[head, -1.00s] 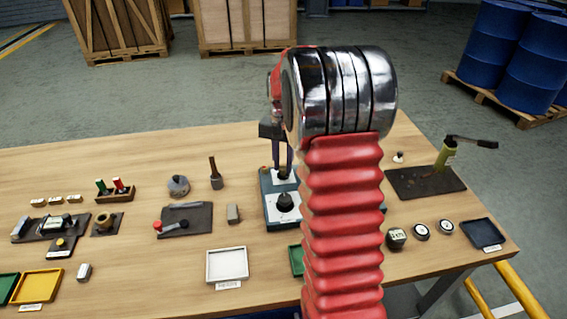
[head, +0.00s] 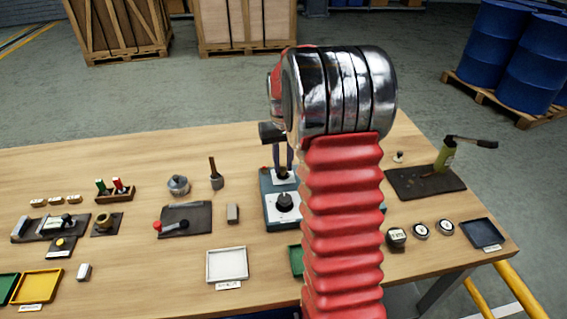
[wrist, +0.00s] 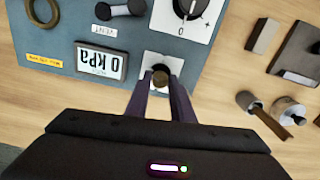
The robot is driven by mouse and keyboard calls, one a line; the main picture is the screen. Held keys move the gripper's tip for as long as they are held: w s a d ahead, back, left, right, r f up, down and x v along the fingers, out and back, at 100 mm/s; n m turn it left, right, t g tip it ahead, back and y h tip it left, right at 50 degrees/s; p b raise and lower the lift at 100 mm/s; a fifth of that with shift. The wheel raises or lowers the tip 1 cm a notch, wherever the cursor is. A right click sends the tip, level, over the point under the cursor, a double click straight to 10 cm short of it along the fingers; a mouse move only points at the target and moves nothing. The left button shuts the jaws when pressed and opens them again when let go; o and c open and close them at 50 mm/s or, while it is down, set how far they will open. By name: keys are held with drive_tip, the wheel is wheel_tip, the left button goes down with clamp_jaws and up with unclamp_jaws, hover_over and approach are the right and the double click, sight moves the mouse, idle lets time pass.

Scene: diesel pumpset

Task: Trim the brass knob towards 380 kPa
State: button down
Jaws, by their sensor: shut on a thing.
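The brass knob (wrist: 160,76) stands on a white plate of the blue-grey panel (wrist: 70,20) in the wrist view. My gripper (wrist: 161,84) is shut on the knob, one dark finger on each side; its fingers partly hide it. Next to it, an upside-down display (wrist: 101,61) reads 0 kPa. A black dial (wrist: 187,8) on a white plate marked 0 and + sits on the same panel. In the head view the panel (head: 270,212) is partly hidden by my red arm, and the display cannot be seen.
A black vent lever (wrist: 120,10) and a brass ring (wrist: 42,12) are also on the panel. A grey block (head: 232,213), a wooden-handled tool (head: 216,175) and a white tray (head: 227,264) are to the left on the table. Gauges (head: 421,231) lie to the right.

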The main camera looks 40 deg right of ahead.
sight(283, 168)
drive_tip(key=c, duration=1.5)
unclamp_jaws()
drive_tip(key=shift+c, duration=0.2)
drive_tip(key=shift+r, duration=0.1)
wheel_tip(283, 168, up, 14)
drive_tip(key=shift+f, duration=0.25)
